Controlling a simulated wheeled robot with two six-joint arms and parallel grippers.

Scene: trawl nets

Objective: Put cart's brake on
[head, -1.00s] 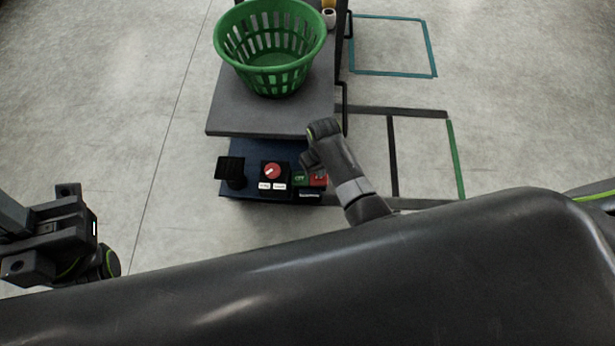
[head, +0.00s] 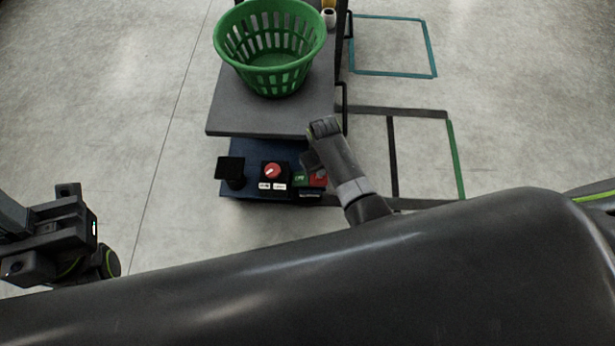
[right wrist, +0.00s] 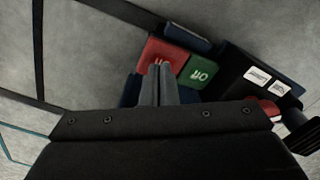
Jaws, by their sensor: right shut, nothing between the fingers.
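The cart has a grey top deck (head: 225,118) and a dark blue lower part (head: 250,152). On its near edge sit a green pad (head: 300,177) marked OFF and a red pad (head: 319,180) beside it. The right wrist view shows the green pad (right wrist: 199,71) and the red pad (right wrist: 155,50), whose lettering is partly covered. My right gripper (right wrist: 158,70) is shut and empty, with its fingertips over the red pad; I cannot tell whether they touch it. In the head view its arm hides its fingertips. My left gripper (head: 65,225) is at the far left, away from the cart.
A green basket (head: 270,85) stands on the top deck. A red knob (head: 272,170) on a black box and a black square plate (head: 230,168) are left of the pads. Teal (head: 395,75), black and green floor markings lie to the right. The floor left of the cart is clear.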

